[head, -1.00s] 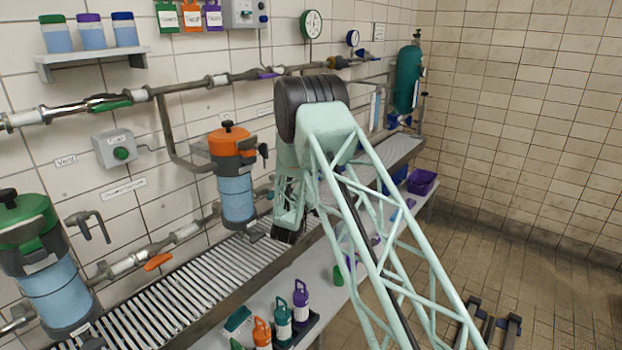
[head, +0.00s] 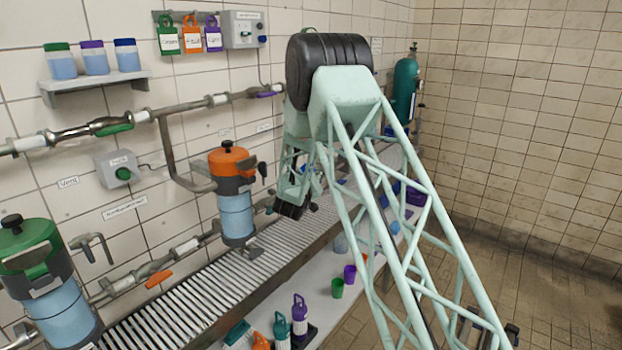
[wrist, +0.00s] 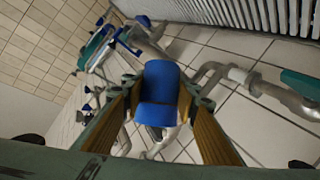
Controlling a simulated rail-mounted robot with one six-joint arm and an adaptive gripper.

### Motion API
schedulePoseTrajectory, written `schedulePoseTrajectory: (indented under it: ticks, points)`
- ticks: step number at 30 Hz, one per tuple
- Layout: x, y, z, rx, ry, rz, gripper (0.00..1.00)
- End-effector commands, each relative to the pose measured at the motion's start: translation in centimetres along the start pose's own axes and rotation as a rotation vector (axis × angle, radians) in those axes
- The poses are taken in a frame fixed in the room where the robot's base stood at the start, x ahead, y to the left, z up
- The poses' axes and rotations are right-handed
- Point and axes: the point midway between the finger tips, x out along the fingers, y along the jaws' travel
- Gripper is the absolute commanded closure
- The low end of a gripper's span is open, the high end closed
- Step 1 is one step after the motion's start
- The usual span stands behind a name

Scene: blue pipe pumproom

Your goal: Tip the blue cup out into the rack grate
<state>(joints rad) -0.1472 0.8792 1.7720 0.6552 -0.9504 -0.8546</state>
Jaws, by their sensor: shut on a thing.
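The blue cup (wrist: 160,95) is between the two fingers of my gripper (wrist: 158,92) in the wrist view. The gripper is shut on its sides. What the cup holds does not show. The rack grate (head: 195,298) is the long slatted shelf along the left wall in the head view. It also shows at the upper right of the wrist view (wrist: 265,14), apart from the cup. In the head view the end of my arm is over the far part of the grate, and the arm largely hides the gripper and cup.
An orange-topped canister (head: 236,205) and a green-topped canister (head: 50,290) stand along the grate. Pipes (head: 230,98) run along the wall. A green cup (head: 337,288) and a purple cup (head: 350,273) stand on the lower bench. Bottles (head: 299,312) stand in front.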

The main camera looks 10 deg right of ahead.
Motion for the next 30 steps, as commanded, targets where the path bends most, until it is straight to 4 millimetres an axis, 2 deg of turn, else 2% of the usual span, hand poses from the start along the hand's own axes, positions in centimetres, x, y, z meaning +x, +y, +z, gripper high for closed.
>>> schedulePoseTrajectory:
  ticks: [3,18,30]
  points:
    - [-0.1,0.8,-0.8,0.060,-0.027,-0.031,0.84]
    - [-0.1,2.8,-2.5,0.297,-0.140,-0.161,0.84]
    - [0.0,3.8,-3.5,0.446,-0.208,-0.243,0.84]
